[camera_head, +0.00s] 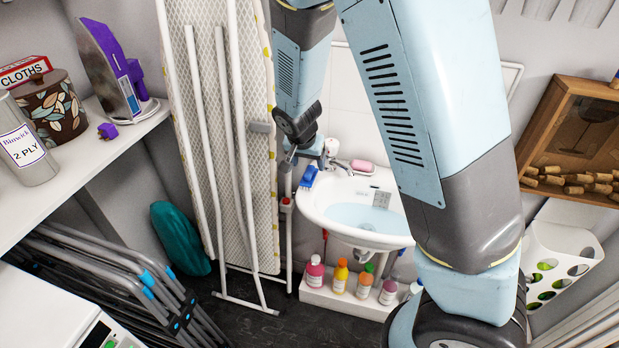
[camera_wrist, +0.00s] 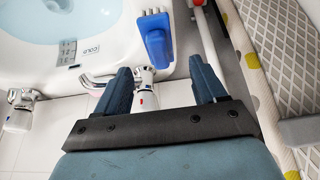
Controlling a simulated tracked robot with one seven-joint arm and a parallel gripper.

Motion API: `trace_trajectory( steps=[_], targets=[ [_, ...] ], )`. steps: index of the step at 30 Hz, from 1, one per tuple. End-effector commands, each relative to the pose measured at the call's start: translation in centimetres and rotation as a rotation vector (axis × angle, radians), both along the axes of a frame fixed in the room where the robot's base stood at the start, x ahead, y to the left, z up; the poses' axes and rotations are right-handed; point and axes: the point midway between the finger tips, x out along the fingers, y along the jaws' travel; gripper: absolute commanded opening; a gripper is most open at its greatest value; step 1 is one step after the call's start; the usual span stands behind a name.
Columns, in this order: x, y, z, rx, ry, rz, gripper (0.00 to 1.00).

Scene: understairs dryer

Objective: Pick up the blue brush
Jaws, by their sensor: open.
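The blue brush (camera_head: 309,177) lies on the left rim of the white sink (camera_head: 315,208). In the wrist view the brush (camera_wrist: 157,42) shows as a blue block with paler bristles along one side, at the edge of the sink. My gripper (camera_head: 305,156) is at the back left of the sink, close to the brush. In the wrist view my gripper (camera_wrist: 160,72) is open, with its two dark blue fingers apart and nothing held. The brush lies beyond the fingertips, roughly in line with the gap between them. I cannot tell the exact distance.
A chrome tap (camera_wrist: 144,88) shows between my fingers. Pink soap (camera_head: 362,166) sits at the sink's back. An ironing board (camera_head: 215,130) stands close on the left. Several bottles (camera_head: 340,277) stand on a white ledge below the sink.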

Motion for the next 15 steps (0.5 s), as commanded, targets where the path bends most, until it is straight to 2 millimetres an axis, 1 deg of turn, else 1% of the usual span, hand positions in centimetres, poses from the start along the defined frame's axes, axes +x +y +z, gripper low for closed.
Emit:
trace_trajectory(
  steps=[5,10,15],
  targets=[
    [0.2,-0.1,-1.1,-0.001,0.002,-0.001,0.70],
    [0.7,-0.3,-3.2,-0.003,0.002,-0.002,0.70],
    [1.3,-0.5,-4.6,-0.002,0.001,-0.002,0.70]
  ],
)
